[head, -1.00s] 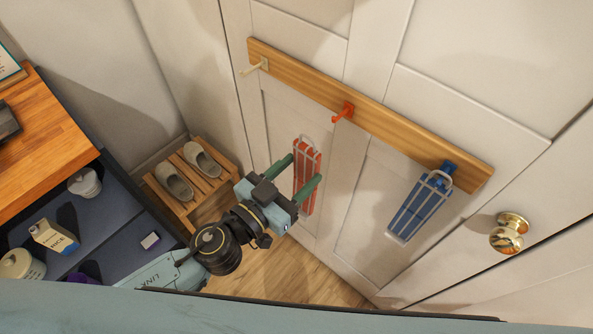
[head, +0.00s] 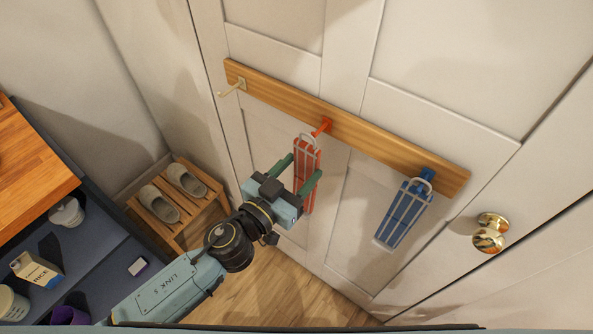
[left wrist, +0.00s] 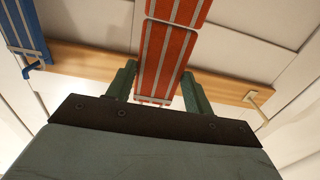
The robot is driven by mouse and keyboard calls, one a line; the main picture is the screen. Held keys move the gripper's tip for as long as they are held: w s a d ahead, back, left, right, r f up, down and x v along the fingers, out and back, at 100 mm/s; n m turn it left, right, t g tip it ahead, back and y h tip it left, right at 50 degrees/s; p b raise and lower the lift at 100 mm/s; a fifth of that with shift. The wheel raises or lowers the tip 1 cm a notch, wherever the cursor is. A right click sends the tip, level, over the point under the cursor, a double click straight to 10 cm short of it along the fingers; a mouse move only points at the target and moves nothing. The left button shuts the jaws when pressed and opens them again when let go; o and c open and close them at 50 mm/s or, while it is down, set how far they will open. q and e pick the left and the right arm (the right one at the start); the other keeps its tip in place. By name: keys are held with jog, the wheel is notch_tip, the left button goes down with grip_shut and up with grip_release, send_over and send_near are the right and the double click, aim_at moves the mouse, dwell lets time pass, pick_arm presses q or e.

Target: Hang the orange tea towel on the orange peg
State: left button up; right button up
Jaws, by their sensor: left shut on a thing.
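The orange tea towel (head: 309,180) hangs as a narrow strip with pale stripes and a pale loop at its top. My left gripper (head: 304,166) is shut on it, with a green finger on either side. The orange peg (head: 323,126) sticks out from the middle of the wooden rail, just above and right of the loop. I cannot tell whether the loop touches the peg or is around it. In the left wrist view the towel (left wrist: 165,60) passes between the fingers (left wrist: 158,72), and the orange peg is hidden. My right gripper is out of view.
The wooden rail (head: 372,139) is on a white panelled door. A blue towel (head: 404,214) hangs from a blue peg (head: 427,174) at right. A pale peg (head: 235,86) at left is bare. A brass knob (head: 491,232) and a slipper rack (head: 193,208) are nearby.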

aim_at(304, 165)
pick_arm(q)
jog(key=shift+w+d, duration=0.4)
jog(key=shift+w, duration=0.15)
jog(key=shift+x, duration=0.8)
jog(key=shift+w+d, duration=0.1)
jog(key=shift+w+d, duration=0.3)
jog(key=shift+w, duration=0.1)
dwell(0.3)
jog(key=shift+f+b, duration=0.7)
jog(key=shift+f, duration=0.05)
dwell(0.4)
